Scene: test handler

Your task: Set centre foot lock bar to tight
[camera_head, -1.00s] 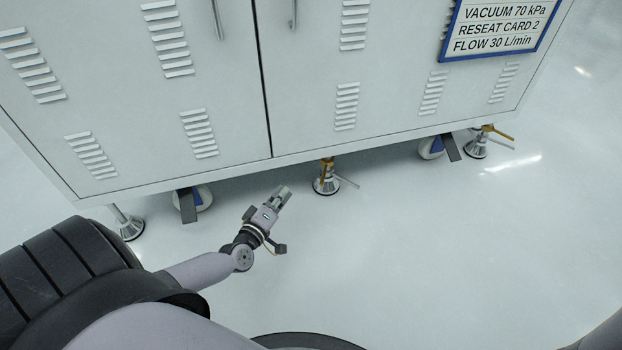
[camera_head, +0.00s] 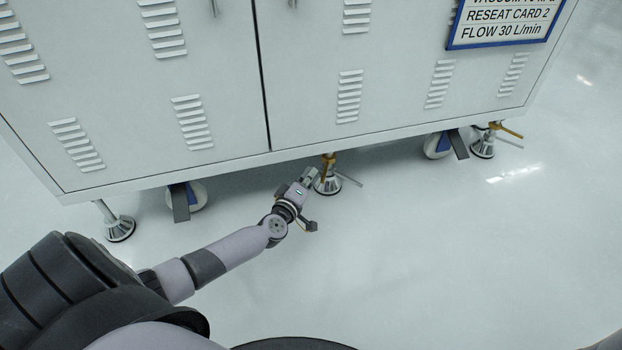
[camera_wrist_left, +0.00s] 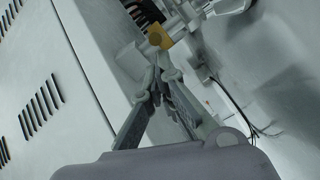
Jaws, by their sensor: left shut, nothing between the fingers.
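The centre foot (camera_head: 329,184) stands on the floor under the cabinet's front edge. It has a brass-coloured part (camera_head: 328,162) on its stem and a thin silver bar (camera_head: 349,179) pointing right. I cannot tell for sure which is the lock bar. My left gripper (camera_head: 312,175) is shut and empty, just left of the foot. In the left wrist view, its fingertips (camera_wrist_left: 161,76) meet close to the brass-coloured part (camera_wrist_left: 160,37); contact cannot be told. The fingers partly hide the foot's left side in the head view. My right gripper is not in view.
The cabinet (camera_head: 220,110) overhangs the feet. A left caster (camera_head: 198,195) and a right caster (camera_head: 437,145) flank the centre foot. A left foot (camera_head: 119,228) and a right foot (camera_head: 483,148) stand further out. The floor (camera_head: 450,260) in front is clear.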

